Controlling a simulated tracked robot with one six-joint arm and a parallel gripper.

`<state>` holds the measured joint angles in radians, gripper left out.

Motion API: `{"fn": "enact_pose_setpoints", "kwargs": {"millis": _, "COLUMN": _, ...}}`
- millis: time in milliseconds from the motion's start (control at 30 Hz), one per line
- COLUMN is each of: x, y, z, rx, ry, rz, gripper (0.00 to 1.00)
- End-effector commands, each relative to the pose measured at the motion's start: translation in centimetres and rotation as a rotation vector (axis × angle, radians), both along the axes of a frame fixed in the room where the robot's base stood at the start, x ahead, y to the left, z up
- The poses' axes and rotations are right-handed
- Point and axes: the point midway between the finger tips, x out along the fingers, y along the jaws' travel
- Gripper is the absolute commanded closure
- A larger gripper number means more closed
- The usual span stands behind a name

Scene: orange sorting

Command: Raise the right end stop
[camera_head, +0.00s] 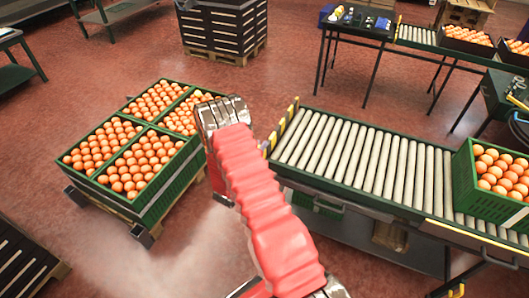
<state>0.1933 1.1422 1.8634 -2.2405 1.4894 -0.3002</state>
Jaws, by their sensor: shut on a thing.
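A yellow-and-black striped end stop (283,122) stands across the left end of the roller conveyor (350,152). A lower piece of the same stripes shows just right of my red arm. My gripper (222,112) is metallic and appears left of the striped stop, beside the crate stack in the picture. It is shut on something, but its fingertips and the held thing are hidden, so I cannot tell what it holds. The arm hides the floor between the stack and the conveyor's near left corner.
Green crates (172,197) full of oranges stand on a pallet at left. Another green crate (466,195) of oranges sits on the conveyor's right part. A black slatted bin (222,30) stands at the back, and a dark table (357,28) at back right. Red floor lies between them.

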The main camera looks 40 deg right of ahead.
Motion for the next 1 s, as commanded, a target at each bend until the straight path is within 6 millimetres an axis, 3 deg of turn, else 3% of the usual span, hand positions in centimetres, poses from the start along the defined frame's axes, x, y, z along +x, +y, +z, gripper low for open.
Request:
{"fn": "enact_pose_setpoints", "kwargs": {"millis": 433, "x": 0.0, "y": 0.75, "z": 0.46, "rx": -0.002, "ry": 0.007, "rz": 0.011, "gripper": 1.0}}
{"fn": "enact_pose_setpoints", "kwargs": {"millis": 467, "x": 0.0, "y": 0.73, "z": 0.48, "rx": -0.002, "ry": 0.007, "rz": 0.01, "gripper": 0.83}}
{"fn": "enact_pose_setpoints", "kwargs": {"millis": 667, "x": 0.19, "y": 0.78, "z": 0.46, "rx": -0.001, "ry": 0.005, "rz": 0.013, "gripper": 0.69}}
{"fn": "enact_pose_setpoints", "kwargs": {"millis": 1000, "x": 0.27, "y": 1.1, "z": 0.41, "rx": 0.001, "ry": 0.005, "rz": 0.018, "gripper": 0.68}}
